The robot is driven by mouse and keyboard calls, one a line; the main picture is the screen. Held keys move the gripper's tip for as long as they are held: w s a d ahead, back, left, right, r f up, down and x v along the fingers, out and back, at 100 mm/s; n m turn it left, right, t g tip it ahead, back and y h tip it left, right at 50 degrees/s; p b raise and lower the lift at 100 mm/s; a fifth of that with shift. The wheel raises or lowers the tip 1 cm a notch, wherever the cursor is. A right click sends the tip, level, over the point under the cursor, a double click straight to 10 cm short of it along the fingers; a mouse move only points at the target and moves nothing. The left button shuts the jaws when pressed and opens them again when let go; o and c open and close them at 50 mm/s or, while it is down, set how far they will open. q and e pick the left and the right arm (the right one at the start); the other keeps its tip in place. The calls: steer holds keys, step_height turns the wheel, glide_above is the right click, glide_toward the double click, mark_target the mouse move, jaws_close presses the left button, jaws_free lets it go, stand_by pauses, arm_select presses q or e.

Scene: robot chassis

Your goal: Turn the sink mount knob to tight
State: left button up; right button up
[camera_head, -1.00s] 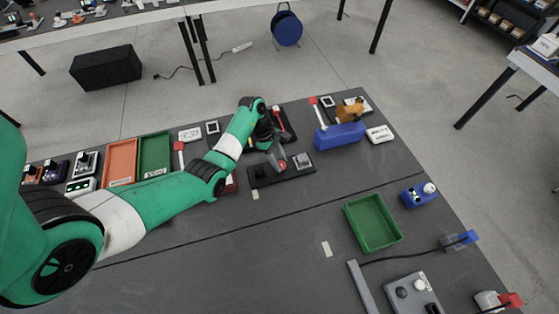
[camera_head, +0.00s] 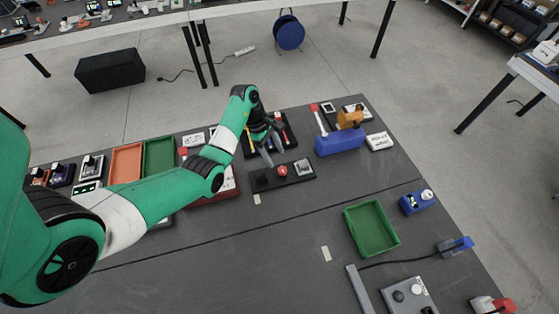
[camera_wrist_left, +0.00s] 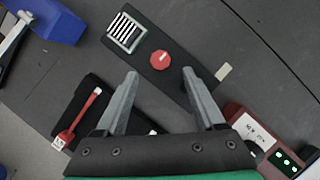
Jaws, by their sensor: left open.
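The red round knob (camera_head: 282,170) sits on a long black plate (camera_head: 262,181) on the dark table. In the left wrist view the knob (camera_wrist_left: 160,61) shows whole, with a small pale mark on its top. A square striped plate (camera_wrist_left: 126,32) is on the same black plate (camera_wrist_left: 178,84) beside it. My left gripper (camera_head: 270,148) is open and empty, above and just behind the knob. In the left wrist view its fingertips (camera_wrist_left: 160,73) are apart, with the knob just beyond the gap between them; neither finger appears to touch it. My right gripper is not in view.
Behind the gripper is a black tray with a red-handled tool (camera_wrist_left: 80,116). A blue block (camera_head: 340,139) stands to the right. A red box (camera_wrist_left: 266,138) is on the other side. An empty green tray (camera_head: 371,228) lies nearer; the table between is mostly clear.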

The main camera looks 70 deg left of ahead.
arm_select(q)
steer(key=p+v, duration=0.2)
steer(key=v, duration=0.3)
stand_by(0.4)
